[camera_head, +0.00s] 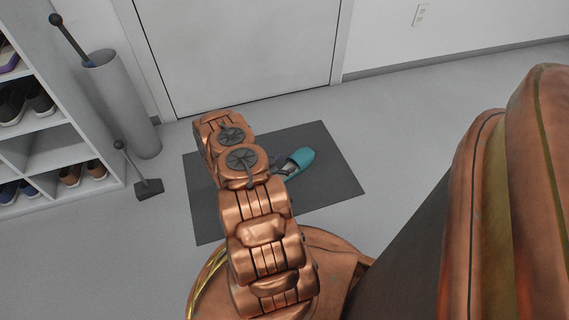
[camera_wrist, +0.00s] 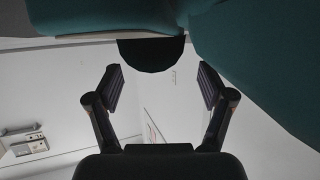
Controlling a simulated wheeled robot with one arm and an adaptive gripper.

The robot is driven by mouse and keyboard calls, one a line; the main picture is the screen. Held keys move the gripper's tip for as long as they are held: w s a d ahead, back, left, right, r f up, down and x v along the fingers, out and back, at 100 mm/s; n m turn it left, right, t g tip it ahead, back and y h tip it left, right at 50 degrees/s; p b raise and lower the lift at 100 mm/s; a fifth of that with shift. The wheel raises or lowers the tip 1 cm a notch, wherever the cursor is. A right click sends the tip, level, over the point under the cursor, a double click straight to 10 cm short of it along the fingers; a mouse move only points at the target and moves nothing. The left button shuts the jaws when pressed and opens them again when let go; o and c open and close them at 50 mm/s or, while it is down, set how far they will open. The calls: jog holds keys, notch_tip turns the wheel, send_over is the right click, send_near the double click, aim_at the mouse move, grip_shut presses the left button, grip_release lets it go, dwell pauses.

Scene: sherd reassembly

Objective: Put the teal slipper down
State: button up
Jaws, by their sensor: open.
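The teal slipper (camera_head: 300,158) rests on the dark grey mat (camera_head: 335,180), just right of my arm in the head view. Part of it is hidden behind my arm. In the wrist view, large teal surfaces (camera_wrist: 260,50) fill the top and upper right, very close to the camera. I cannot tell whether they belong to one slipper or two. My gripper (camera_wrist: 160,70) has its two fingers spread, with clear space between them. A dark rounded shape shows just beyond the fingertips. In the head view my gripper is mostly hidden behind my arm, close to the slipper.
A shoe shelf (camera_head: 60,135) with several shoes stands at the left. Next to it are a grey cylinder (camera_head: 127,110) holding a dark-handled rod, and a small stand (camera_head: 148,188) with a thin handle. A white door (camera_head: 240,50) is behind the mat. The floor right of the mat is clear.

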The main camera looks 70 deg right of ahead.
jog(key=shift+r, duration=0.1)
jog(key=shift+r, duration=0.35)
jog(key=shift+w+a+r, duration=0.35)
jog(key=shift+a+r, duration=0.15)
jog(key=p+v, duration=0.4)
jog(key=v, duration=0.6)
jog(key=shift+a, duration=0.3)
